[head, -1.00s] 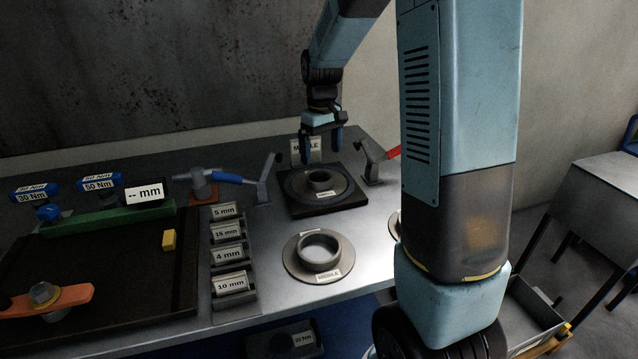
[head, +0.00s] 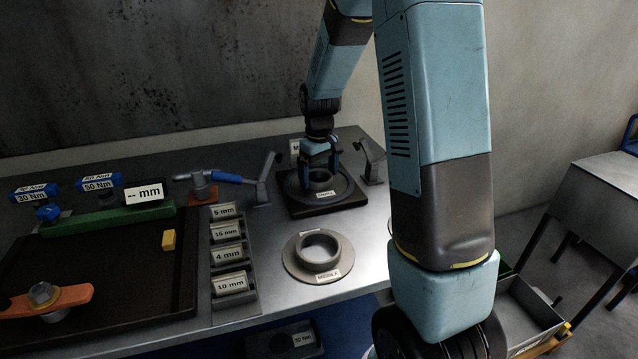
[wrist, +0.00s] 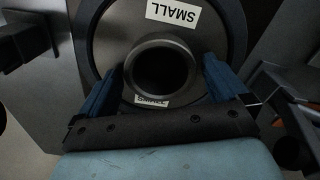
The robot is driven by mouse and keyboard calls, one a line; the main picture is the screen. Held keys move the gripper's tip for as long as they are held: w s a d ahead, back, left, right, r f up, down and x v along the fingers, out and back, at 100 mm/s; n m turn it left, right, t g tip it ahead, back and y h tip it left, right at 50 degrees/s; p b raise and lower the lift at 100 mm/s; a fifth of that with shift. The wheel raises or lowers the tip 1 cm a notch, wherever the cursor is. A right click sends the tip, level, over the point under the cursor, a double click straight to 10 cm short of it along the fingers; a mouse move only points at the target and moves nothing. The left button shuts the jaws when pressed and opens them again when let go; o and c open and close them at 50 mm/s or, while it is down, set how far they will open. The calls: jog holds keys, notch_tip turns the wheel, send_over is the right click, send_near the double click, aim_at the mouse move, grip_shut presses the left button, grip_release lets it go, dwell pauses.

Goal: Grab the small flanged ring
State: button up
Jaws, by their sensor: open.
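The small flanged ring (head: 317,184) is a dark grey ring with a raised collar and a wide flange. It lies on a dark square plate (head: 328,208) at the back of the bench. In the wrist view the ring (wrist: 161,42) fills the upper middle, with a white label reading SMALL on its flange. My gripper (head: 320,167) is directly over it, fingers pointing down. In the wrist view the blue fingers stand open on the left and right sides of the collar. I cannot tell whether they touch it.
A larger flanged ring (head: 300,270) labelled MIDDLE lies on the bench in front. Lever clamps stand left (head: 265,180) and right (head: 371,165) of the plate. A rack of labelled blocks (head: 230,285) is at left. Bare bench lies between the rack and the middle ring.

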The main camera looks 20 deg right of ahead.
jog(key=c, duration=1.7)
jog(key=shift+r, duration=0.1)
jog(key=shift+w+r, duration=0.1)
jog(key=shift+r, duration=0.45)
jog(key=s+r, duration=0.4)
jog(key=s+a+r, duration=0.1)
jog(key=s+r, duration=0.3)
jog(key=s, duration=0.1)
jog(key=s+a+r, duration=0.1)
jog(key=s+r, duration=0.2)
jog(key=s, duration=0.2)
jog(key=shift+a+r, duration=0.15)
jog(key=shift+r, duration=0.25)
